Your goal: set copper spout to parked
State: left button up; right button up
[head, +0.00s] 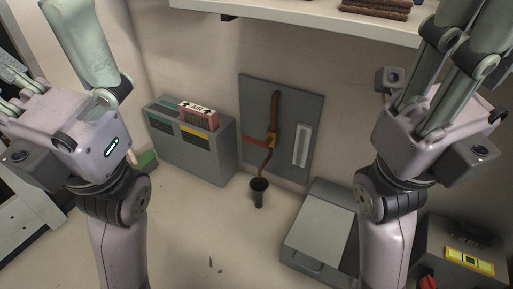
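A red lever (254,141) points left from the fitting. Below it, the copper spout (265,163) curves down and left, its lower end at a black cup (258,196); whether it enters the cup is unclear. My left gripper (55,45) is at the upper left, its fingers spread, apart from the panel. My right gripper (465,55) is at the upper right, also away from the panel. Its fingertips are cut off by the frame, so its opening is unclear.
A grey box (186,155) with a red-and-white labelled piece (198,115) stands left of the panel. A white strip (302,146) is on the panel's right. A lidded grey case (322,215) stands lower right. A shelf (290,18) overhangs above. The floor in front is mostly clear.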

aim_at(259, 171)
jog(key=i+j, duration=0.15)
jog(key=j, duration=0.25)
jog(key=i+j, duration=0.1)
jog(key=j, duration=0.3)
jog(key=i+j, duration=0.15)
jog(key=j, duration=0.25)
jog(key=i+j, duration=0.15)
jog(key=j, duration=0.2)
jog(key=j+u, duration=0.05)
